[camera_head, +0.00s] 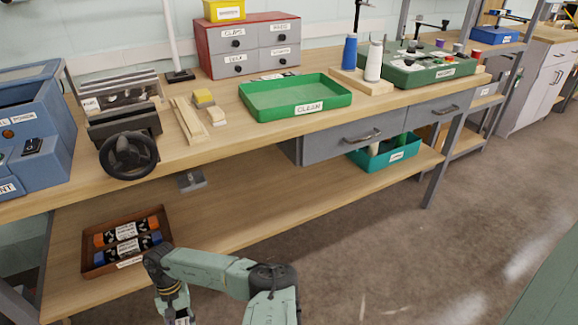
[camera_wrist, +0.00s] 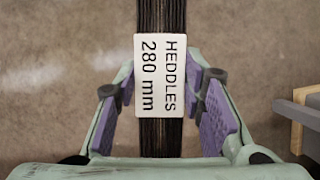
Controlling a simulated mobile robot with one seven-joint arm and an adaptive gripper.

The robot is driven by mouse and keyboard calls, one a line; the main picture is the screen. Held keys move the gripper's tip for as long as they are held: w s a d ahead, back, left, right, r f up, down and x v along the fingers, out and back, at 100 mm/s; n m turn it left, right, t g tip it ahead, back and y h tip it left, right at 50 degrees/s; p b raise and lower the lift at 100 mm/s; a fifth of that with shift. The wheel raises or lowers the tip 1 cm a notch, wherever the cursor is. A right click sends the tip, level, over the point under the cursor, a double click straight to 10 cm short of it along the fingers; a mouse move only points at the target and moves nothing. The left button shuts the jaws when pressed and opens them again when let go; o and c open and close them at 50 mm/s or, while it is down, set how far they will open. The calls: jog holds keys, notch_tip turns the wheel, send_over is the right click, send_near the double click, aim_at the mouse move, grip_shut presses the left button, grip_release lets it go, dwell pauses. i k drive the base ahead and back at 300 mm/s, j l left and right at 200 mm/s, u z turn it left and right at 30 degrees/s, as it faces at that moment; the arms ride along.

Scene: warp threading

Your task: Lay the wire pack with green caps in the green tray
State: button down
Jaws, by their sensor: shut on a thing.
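My gripper (camera_wrist: 168,102) is shut on a wire pack (camera_wrist: 163,22), a bundle of thin dark wires with a white label reading "HEDDLES 280 mm". The purple finger pads lie on both sides of the pack. Its ends and cap colour are out of view. In the head view my gripper is at the bottom edge, mostly cut off, in front of the lower shelf. The green tray (camera_head: 252,115), labelled "CLEAN", sits empty on the bench top, above and to the right of my gripper.
A brown tray (camera_head: 88,270) on the lower shelf holds packs with orange (camera_head: 119,232) and blue (camera_head: 125,250) caps. A teal tray (camera_head: 385,160) stands at the shelf's right. A vise (camera_head: 125,135), wooden strips (camera_head: 188,121) and a wooden spool stand (camera_head: 360,82) flank the green tray.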

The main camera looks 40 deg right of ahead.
aim_at(302, 99)
jog(key=l, duration=0.7)
jog(key=k+l+u, duration=0.15)
jog(key=l, duration=1.2)
jog(key=k+u, duration=0.05)
